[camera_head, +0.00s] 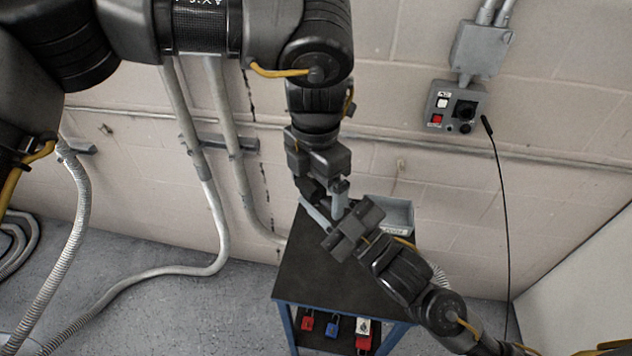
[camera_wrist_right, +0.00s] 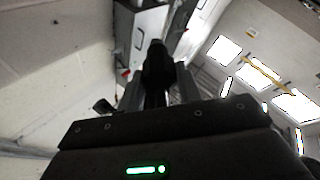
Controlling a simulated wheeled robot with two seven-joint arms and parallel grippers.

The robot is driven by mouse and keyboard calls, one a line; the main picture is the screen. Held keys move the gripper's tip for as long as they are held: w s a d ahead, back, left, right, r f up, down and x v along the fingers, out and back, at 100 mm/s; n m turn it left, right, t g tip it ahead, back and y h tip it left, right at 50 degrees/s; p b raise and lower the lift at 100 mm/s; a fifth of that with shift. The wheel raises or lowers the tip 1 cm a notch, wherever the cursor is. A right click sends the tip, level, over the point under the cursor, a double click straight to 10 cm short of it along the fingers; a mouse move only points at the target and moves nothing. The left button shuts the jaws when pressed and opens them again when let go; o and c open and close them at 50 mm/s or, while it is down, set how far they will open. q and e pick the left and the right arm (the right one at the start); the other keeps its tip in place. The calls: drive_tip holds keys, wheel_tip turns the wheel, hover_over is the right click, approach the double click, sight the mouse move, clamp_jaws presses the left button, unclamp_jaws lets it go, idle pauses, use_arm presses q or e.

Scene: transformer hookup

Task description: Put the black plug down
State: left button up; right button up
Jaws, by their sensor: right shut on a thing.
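The black plug (camera_wrist_right: 156,66) stands between the grey fingers of my right gripper (camera_wrist_right: 158,88) in the right wrist view, and the gripper is shut on it. In the head view my right gripper (camera_head: 330,212) comes in from the lower right and is above the dark top of the cart (camera_head: 310,268). My left gripper (camera_head: 318,178) comes down from above and is very close to the right one. The two overlap there, so I cannot tell whether they touch or whether the left jaws are open. The plug is not clear in the head view.
A grey tray (camera_head: 398,216) sits at the cart's back right. Red and blue padlocks (camera_head: 333,326) are on the lower shelf. A control box (camera_head: 455,107) is on the wall, with a black cable (camera_head: 504,200) hanging beside it. Grey conduits run down the wall at left. The cart's front left top is clear.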

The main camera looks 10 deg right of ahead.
use_arm(q)
drive_tip(key=c, duration=0.5)
drive_tip(key=shift+c, duration=0.9)
use_arm(e)
drive_tip(key=o, duration=0.7)
drive_tip(key=shift+c, duration=0.2)
drive_tip(key=o, duration=0.5)
drive_tip(key=shift+s, duration=0.1)
drive_tip(key=v, duration=1.2)
